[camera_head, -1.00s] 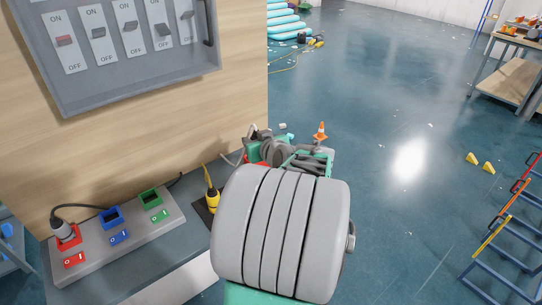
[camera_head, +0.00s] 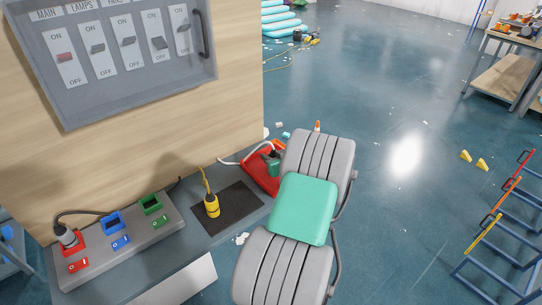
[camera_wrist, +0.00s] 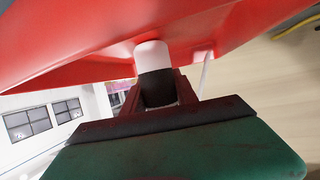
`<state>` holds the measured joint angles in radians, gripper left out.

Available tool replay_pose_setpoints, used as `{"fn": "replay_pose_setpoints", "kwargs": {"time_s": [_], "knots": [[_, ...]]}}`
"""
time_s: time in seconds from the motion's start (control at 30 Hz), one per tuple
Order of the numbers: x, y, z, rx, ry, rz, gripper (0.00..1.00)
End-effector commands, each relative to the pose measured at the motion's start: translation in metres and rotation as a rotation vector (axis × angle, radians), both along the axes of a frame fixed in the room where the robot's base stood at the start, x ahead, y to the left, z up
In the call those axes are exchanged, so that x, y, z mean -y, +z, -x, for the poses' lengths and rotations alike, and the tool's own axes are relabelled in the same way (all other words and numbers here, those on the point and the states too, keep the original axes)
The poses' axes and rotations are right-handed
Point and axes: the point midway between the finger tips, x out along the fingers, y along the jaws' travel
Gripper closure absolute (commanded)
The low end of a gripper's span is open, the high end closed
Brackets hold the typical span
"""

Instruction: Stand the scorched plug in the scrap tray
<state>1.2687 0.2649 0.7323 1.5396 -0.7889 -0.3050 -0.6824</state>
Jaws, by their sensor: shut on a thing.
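The scorched plug (camera_wrist: 154,65) is white with a blackened section, and my gripper (camera_wrist: 160,92) is shut on it in the wrist view. The red scrap tray (camera_wrist: 90,62) fills the top of that view, close against the plug; I cannot tell whether they touch. The plug itself cannot be made out in the head view; a white cord (camera_head: 240,158) runs toward the tray.
A yellow plug (camera_head: 211,205) stands on a dark mat (camera_head: 236,207), left of my arm. A grey socket strip (camera_head: 100,262) holds another plug in its red socket (camera_head: 72,243); its blue and green sockets are empty.

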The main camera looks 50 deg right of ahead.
Motion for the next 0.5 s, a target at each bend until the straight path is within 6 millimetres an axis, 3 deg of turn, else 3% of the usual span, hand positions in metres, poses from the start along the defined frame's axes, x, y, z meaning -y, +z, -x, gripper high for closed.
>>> {"fn": "replay_pose_setpoints", "kwargs": {"time_s": [0.17,0.2,0.43,0.5], "knots": [[0.0001,-0.0049,0.0,0.0,0.0,0.0,1.0],[0.0,-0.0042,0.0001,0.0,0.0,0.0,0.64],[-0.0001,-0.0034,0.0001,-0.001,0.0,0.0,0.45],[-0.0002,-0.0034,0.0,-0.001,0.0,0.0,0.43]]}}
